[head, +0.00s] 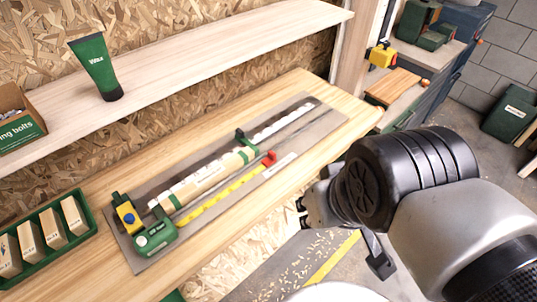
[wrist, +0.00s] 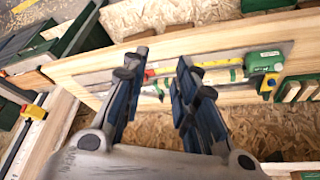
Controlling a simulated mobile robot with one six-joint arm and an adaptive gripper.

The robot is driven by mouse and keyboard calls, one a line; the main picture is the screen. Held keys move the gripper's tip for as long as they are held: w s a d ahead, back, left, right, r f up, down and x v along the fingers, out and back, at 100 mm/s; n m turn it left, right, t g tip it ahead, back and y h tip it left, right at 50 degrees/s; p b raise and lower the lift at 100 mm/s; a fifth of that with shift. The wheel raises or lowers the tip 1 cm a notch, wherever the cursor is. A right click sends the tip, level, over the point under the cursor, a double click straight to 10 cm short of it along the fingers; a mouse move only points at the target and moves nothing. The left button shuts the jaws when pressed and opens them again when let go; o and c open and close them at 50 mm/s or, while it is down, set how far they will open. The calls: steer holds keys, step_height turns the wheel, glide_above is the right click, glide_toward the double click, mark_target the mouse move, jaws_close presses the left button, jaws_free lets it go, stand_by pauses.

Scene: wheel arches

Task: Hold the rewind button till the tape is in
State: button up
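A green tape measure (head: 158,238) sits at the near left end of a grey board on the workbench. Its yellow tape (head: 215,198) is drawn out along the board to a red piece (head: 268,158). A yellow block with a blue button (head: 128,216) is beside the green case. In the wrist view the green case (wrist: 264,62) and the yellow block (wrist: 268,84) are at the right, with the yellow tape (wrist: 205,65) running left. My gripper (wrist: 163,57) is open and empty, its fingers apart. In the head view my gripper (head: 303,212) is off the bench's front edge, away from the case.
A pale rod (head: 205,180) with green holders lies beside the tape. A green tray of blocks (head: 45,240) is at the left. A shelf (head: 200,55) holding a green tube (head: 95,68) overhangs the bench. Bare bench (head: 320,90) shows at the far end.

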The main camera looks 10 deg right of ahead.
jaws_close()
stand_by(1.3)
